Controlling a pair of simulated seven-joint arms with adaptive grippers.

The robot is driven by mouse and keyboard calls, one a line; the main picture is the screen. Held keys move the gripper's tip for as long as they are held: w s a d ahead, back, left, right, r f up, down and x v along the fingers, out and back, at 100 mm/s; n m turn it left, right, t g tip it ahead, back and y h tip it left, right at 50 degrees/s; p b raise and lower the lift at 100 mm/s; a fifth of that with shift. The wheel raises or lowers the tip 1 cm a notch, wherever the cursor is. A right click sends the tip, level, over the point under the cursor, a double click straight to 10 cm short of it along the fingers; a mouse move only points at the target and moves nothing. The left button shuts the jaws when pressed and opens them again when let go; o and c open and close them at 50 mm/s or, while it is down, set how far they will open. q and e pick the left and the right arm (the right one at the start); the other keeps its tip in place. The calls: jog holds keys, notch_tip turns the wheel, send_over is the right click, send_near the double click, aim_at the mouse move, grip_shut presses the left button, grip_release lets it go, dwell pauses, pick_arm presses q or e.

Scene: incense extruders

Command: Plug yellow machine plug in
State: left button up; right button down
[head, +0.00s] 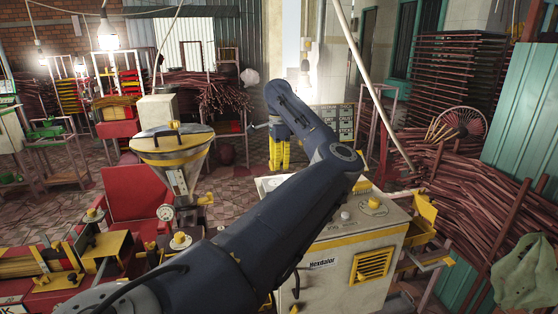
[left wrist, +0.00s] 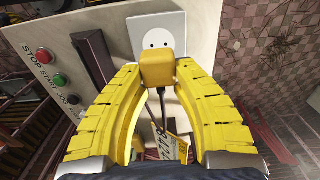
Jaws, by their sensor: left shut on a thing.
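My left gripper (head: 279,160) hangs with its yellow fingers downward beyond the cream machine in the head view. In the left wrist view, my left gripper (left wrist: 158,76) is shut on a block-shaped yellow plug (left wrist: 157,70). A dark cord shows below the plug between the fingers. Just above the plug in that view is a white socket plate (left wrist: 158,22) on a pale panel. Two dark socket holes show uncovered, and the plug overlaps the plate's lower edge. Its prongs are hidden, and I cannot tell whether it touches the plate. My right gripper is in neither view.
Beside the socket are a red button (left wrist: 43,56), a green button (left wrist: 58,80) and a dark upright bar (left wrist: 93,62). The cream machine (head: 340,270) and a hopper (head: 172,150) stand near my arm. Bundled sticks (head: 470,190) crowd the right. Tiled floor (head: 235,178) lies open behind.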

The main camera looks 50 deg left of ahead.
aim_at(279, 182)
pick_arm(q)
jog(key=shift+f, duration=2.1)
jog(key=shift+f, duration=0.6)
dwell(0.8)
jog(key=o, duration=1.1)
jog(key=shift+o, duration=0.2)
notch_tip(279, 182, up, 12)
jog(key=shift+f, duration=0.1)
jog(key=shift+a, duration=0.1)
